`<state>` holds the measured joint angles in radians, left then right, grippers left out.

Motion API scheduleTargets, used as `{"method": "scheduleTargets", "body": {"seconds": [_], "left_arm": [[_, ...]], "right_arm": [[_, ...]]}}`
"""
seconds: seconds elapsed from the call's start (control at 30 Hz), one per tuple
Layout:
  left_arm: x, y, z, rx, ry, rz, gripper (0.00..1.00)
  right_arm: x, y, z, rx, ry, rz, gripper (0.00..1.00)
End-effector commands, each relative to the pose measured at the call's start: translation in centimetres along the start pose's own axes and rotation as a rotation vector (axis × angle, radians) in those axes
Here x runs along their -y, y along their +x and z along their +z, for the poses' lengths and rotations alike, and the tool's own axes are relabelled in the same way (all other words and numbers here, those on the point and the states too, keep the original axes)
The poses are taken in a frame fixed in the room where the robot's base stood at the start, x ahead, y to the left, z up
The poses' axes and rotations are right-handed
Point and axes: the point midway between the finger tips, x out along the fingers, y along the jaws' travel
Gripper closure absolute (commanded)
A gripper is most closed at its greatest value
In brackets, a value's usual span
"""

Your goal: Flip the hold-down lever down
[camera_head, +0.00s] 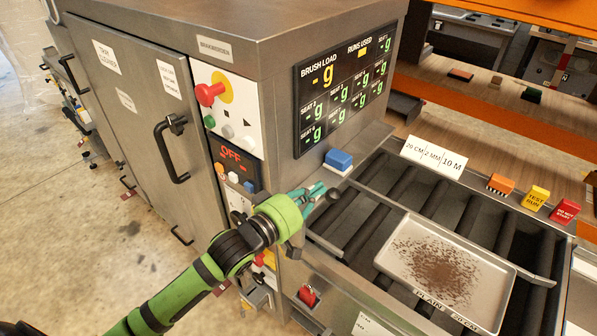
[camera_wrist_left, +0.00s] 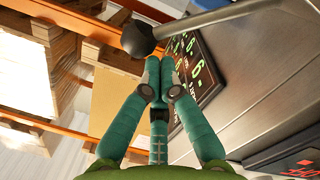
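The hold-down lever shows as a round black knob (camera_head: 333,194) at the edge of the roller bed, just right of my left gripper's tips in the head view. In the left wrist view the knob (camera_wrist_left: 139,39) sits on a grey metal rod running to the upper right. My left gripper (camera_head: 320,188) has teal fingers; in the left wrist view its tips (camera_wrist_left: 152,78) meet with nothing seen between them. The tips are close to the knob; I cannot tell whether they touch it. My right gripper is not in view.
A tray (camera_head: 407,224) with brown crumbs lies on the black rollers (camera_head: 474,217). A blue block (camera_head: 338,159) stands behind the gripper under the display panel (camera_head: 343,88). A red knob (camera_head: 208,94) and the machine's door handle (camera_head: 167,150) are to the left.

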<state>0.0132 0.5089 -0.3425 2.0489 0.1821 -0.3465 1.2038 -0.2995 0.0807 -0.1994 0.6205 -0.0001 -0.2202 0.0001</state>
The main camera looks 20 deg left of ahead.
Motion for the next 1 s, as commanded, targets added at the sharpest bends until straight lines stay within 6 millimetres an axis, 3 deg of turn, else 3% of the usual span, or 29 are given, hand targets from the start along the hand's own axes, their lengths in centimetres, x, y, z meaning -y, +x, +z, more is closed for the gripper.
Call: {"method": "scheduleTargets", "body": {"seconds": [0.5, 1.0], "left_arm": [[0.3, 0.4, 4.4, 0.001, 0.394, -0.037, 1.0], [0.7, 0.5, 5.5, -0.001, 0.511, -0.046, 1.0]], "right_arm": [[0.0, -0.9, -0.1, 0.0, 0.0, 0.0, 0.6], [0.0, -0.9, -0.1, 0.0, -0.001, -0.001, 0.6]]}}
